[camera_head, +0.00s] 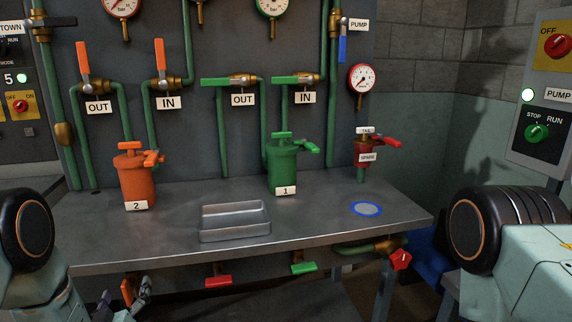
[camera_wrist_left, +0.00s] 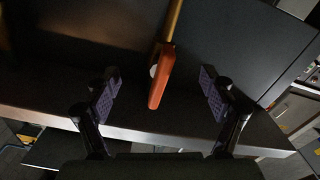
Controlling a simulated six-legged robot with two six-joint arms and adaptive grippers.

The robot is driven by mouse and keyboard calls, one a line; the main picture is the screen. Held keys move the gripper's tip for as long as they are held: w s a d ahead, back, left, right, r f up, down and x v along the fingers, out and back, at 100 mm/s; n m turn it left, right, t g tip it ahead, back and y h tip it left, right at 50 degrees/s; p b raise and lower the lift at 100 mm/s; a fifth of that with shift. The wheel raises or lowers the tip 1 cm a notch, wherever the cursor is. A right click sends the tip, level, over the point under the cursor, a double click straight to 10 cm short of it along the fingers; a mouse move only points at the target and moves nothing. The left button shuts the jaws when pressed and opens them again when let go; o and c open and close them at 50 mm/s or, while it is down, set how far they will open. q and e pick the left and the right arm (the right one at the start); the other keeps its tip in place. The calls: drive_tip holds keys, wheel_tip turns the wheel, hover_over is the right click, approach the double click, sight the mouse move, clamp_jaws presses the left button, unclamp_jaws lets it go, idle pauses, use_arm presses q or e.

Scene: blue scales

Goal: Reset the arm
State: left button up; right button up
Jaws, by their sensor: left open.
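My left gripper (camera_head: 124,298) is low at the left, below the front edge of the metal table (camera_head: 330,215). In the left wrist view its two dark padded fingers (camera_wrist_left: 158,92) are spread wide. An orange handle (camera_wrist_left: 161,80) on a brass stem lies between them, with gaps on both sides. In the head view this handle (camera_head: 130,287) shows partly beside the fingers. My right gripper is out of the picture; only part of the right arm shows at the right edge.
Red (camera_head: 218,281) and green (camera_head: 303,268) handles project below the table edge. Pipes and valves cover the wall behind.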

use_arm(q)
drive_tip(key=shift+d+m, duration=0.1)
drive_tip(key=shift+m, duration=1.5)
